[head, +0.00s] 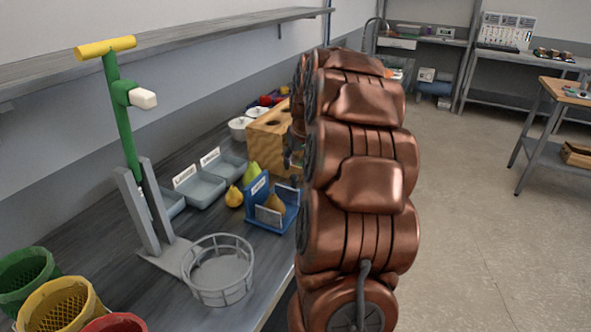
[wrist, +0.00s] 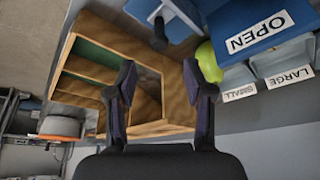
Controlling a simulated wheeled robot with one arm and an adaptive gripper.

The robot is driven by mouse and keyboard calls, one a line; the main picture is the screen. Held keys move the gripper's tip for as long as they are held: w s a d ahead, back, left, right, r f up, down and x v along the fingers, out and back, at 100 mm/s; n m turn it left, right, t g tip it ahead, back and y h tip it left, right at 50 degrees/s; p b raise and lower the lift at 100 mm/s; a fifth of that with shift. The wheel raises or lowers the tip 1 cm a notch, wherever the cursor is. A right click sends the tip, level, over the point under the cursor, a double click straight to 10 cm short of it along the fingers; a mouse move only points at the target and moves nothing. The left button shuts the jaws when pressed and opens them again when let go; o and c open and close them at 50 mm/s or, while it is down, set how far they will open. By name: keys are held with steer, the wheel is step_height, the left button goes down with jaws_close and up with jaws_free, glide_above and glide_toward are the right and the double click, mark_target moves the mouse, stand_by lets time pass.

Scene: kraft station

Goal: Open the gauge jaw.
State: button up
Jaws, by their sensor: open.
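The blue gauge (head: 259,214) stands on the bench in the head view, with a yellow pear (head: 273,204) between its upright plates. In the wrist view its blue face with the OPEN label (wrist: 258,33) is at the upper right. A dark round knob or post (wrist: 159,36) shows near its blue parts at the top; I cannot tell how it is joined. My gripper (wrist: 160,68) is open and empty, its two fingers apart in front of the wooden box, beside the gauge.
The wooden box (head: 266,137) stands behind the gauge. A green pear (head: 251,172) and a yellow one (head: 234,196) lie beside it. Labelled grey trays (head: 202,187), a wire basket (head: 217,270) and a green post (head: 121,120) stand to the left. Coloured baskets (head: 58,306) are at front left.

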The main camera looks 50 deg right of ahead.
steer(key=v, duration=0.5)
stand_by(0.4)
steer(key=s+a+f+n+g+y, duration=0.1)
steer(key=s+a+n, duration=0.15)
steer(key=a, duration=1.05)
steer(key=s+a+f+n+g+y, duration=0.15)
steer(key=s+a, duration=0.25)
steer(key=a, duration=0.8)
steer(key=s+a+f+g, duration=0.1)
steer(key=s+a+f, duration=0.2)
steer(key=s+a, duration=0.3)
steer(key=s+a+f+n+g, duration=0.1)
steer(key=s+a+f, duration=0.3)
steer(key=s, duration=1)
steer(key=a+g, duration=0.1)
steer(key=a, duration=0.2)
steer(key=shift+s+a+n, duration=0.15)
steer(key=shift+s+n, duration=0.15)
